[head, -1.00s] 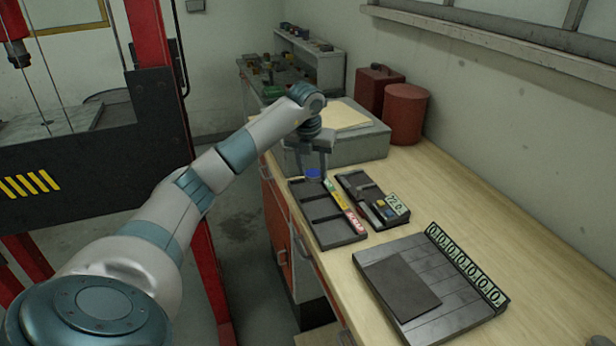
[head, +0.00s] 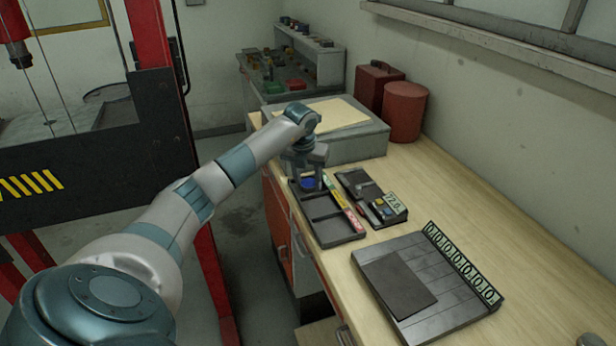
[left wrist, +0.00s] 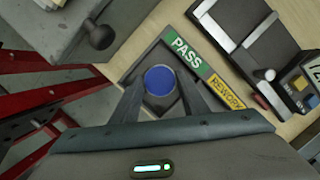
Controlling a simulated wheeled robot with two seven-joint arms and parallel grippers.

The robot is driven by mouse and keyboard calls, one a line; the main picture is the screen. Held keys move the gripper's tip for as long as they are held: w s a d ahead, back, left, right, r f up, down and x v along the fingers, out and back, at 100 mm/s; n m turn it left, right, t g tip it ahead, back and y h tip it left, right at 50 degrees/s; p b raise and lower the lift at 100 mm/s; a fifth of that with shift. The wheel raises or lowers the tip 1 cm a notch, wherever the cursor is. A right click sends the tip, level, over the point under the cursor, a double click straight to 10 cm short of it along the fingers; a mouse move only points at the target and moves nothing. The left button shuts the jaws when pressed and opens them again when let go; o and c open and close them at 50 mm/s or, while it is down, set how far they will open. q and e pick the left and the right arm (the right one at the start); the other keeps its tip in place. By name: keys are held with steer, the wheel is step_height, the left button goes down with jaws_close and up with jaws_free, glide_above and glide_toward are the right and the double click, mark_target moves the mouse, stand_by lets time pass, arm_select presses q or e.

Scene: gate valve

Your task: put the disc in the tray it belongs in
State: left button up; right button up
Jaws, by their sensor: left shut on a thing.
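A blue disc (head: 308,184) is between the fingers of my left gripper (head: 307,175), which is shut on it. In the left wrist view the disc (left wrist: 159,80) shows its round blue face between the two fingertips (left wrist: 161,88). It is at the far compartment of the dark sorting tray (head: 345,238), beside the green PASS label (left wrist: 186,51). I cannot tell whether it touches the tray floor. The yellow REWORK label (left wrist: 226,92) marks the middle compartment, and a red label (head: 354,220) marks the near one. My right gripper is not in view.
A measuring device (head: 385,208) with a number display stands just right of the tray. A grey slatted board (head: 455,293) with a row of digits lies nearer. A grey block (head: 355,148) stands behind the tray, with a red canister (head: 404,112) and red case (head: 376,86) beyond.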

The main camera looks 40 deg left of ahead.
arm_select(q)
steer(key=shift+f, duration=0.1)
steer(key=o, duration=1.1)
steer(key=shift+o, duration=0.2)
steer(key=shift+s+r+b, duration=0.1)
steer(key=shift+r+b, duration=0.2)
steer(key=shift+r, duration=0.35)
steer(key=b+v, duration=0.3)
steer(key=v, duration=0.8)
steer(key=shift+d+f, duration=0.1)
steer(key=shift+d, duration=0.05)
steer(key=shift+s, duration=0.1)
